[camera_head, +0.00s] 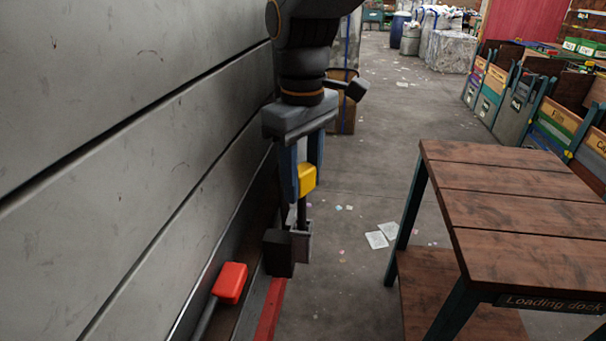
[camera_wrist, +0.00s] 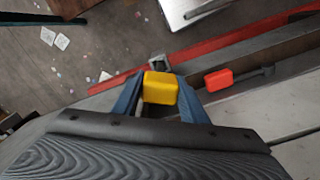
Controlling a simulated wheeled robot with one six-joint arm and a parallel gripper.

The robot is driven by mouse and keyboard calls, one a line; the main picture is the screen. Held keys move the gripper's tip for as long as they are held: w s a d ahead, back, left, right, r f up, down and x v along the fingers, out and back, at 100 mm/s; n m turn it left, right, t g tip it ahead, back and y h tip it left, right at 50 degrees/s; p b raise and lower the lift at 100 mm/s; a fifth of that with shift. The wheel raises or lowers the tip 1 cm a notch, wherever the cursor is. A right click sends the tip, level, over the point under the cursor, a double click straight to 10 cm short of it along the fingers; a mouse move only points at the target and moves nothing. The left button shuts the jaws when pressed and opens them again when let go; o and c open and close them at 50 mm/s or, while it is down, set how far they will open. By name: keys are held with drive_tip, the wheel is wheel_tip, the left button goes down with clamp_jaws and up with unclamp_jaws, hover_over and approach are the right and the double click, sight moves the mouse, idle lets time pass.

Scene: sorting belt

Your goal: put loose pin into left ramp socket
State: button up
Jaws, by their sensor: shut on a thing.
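My gripper (camera_head: 303,190) is shut on the yellow head of a pin (camera_head: 307,178), and its dark shaft points down below the jaws. In the wrist view the yellow head (camera_wrist: 160,88) sits between the two blue fingers. A small grey socket (camera_head: 301,243) is fixed at the ramp edge, directly below the pin in the head view. It also shows in the wrist view (camera_wrist: 158,64), just beyond the yellow head. The shaft's lower end meets the socket in the picture; I cannot tell whether it is inside or in front.
A red-headed pin (camera_head: 230,283) with a grey shaft lies along the ramp edge, left of the socket. A black block (camera_head: 278,253) is beside the socket. The big grey panel (camera_head: 110,130) stands close on the left.

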drive_tip(key=shift+f+b, duration=1.6)
drive_tip(key=shift+f, duration=2.05)
drive_tip(key=o, duration=1.4)
drive_tip(key=shift+c, duration=0.2)
drive_tip(key=shift+r+b, duration=0.6)
drive_tip(key=shift+r, duration=3.3)
